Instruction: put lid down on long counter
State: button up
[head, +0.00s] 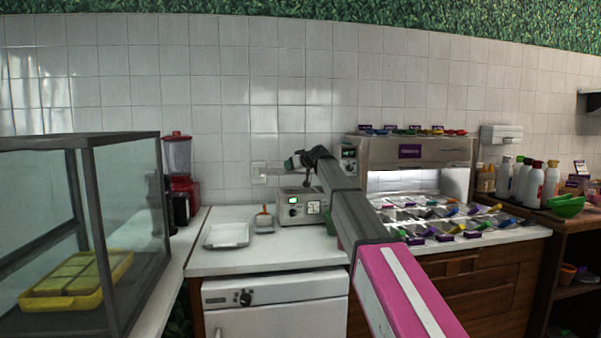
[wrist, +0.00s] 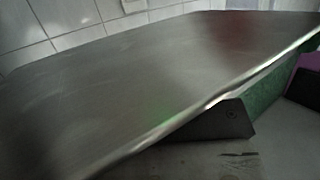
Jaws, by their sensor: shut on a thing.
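A broad grey metal lid (wrist: 130,85) fills most of the wrist view, tilted, with a bright thin edge running up to the right. A dark finger of my gripper (wrist: 228,120) shows under that edge, with a green part beside it. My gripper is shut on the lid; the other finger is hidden. In the head view my arm reaches out over the white counter (head: 270,254), and its far end shows above the small machine.
A small machine (head: 302,207), a white tray (head: 227,235) and a topping station (head: 415,150) with several filled compartments stand on the counter. A glass case (head: 125,210) and red blender (head: 179,165) are at left. Bare counter lies in front of the tray.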

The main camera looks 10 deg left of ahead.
aim_at(284, 250)
jog(key=k+l, duration=0.2)
jog(key=l, duration=0.2)
jog(key=k+l, duration=0.45)
jog(key=l, duration=0.3)
